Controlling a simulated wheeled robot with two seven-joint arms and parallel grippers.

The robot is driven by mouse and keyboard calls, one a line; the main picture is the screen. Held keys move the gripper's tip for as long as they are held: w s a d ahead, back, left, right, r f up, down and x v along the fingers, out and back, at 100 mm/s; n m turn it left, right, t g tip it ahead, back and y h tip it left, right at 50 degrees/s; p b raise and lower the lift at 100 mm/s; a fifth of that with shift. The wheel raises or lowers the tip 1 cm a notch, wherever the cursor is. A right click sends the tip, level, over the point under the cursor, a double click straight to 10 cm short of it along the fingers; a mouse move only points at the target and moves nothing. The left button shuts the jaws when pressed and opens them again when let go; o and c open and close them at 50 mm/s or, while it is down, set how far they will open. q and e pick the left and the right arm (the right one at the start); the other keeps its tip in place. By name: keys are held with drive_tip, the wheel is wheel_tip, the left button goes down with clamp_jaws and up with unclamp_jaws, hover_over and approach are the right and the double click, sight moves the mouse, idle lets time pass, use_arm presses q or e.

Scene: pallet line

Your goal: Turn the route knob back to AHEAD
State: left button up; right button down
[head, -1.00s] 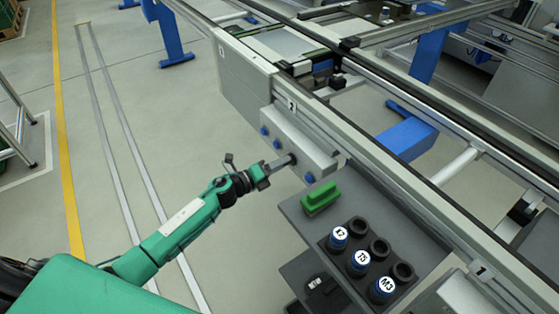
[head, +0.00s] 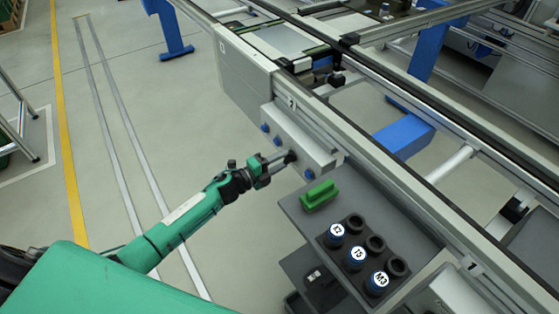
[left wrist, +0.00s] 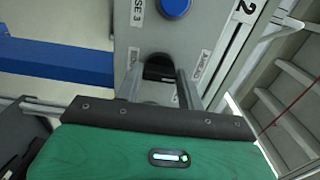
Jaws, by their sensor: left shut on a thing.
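The route knob (head: 291,156) is a dark knob on the face of the grey control box (head: 316,151) on the conveyor's side. It also shows as a black shape in the left wrist view (left wrist: 159,68). My left gripper (head: 286,158) reaches it from the left and is shut on it. In the left wrist view its two fingers (left wrist: 158,88) stand on either side of the knob. Small white labels flank the knob; one (left wrist: 201,65) is too small to read, so I cannot tell the knob's setting. My right gripper is not in view.
Blue buttons (head: 309,173) sit on the same box, close to the knob. Below right, a grey shelf (head: 290,205) carries a green block (head: 319,196) and a black holder with blue-ringed, labelled pieces (head: 356,259). The floor to the left is open.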

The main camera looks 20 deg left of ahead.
use_arm(q)
drive_tip(key=shift+c, duration=0.2)
drive_tip(key=o, duration=1)
drive_tip(key=b+v, duration=0.1)
drive_tip(key=v, duration=1.3)
drive_tip(key=shift+b, duration=0.35)
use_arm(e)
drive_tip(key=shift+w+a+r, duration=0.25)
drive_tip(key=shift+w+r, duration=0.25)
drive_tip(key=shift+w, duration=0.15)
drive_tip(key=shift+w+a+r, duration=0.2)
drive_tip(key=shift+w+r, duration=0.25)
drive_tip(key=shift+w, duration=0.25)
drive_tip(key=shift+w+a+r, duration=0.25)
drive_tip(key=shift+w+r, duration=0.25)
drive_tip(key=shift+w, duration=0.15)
use_arm(q)
drive_tip(key=shift+w, duration=0.1)
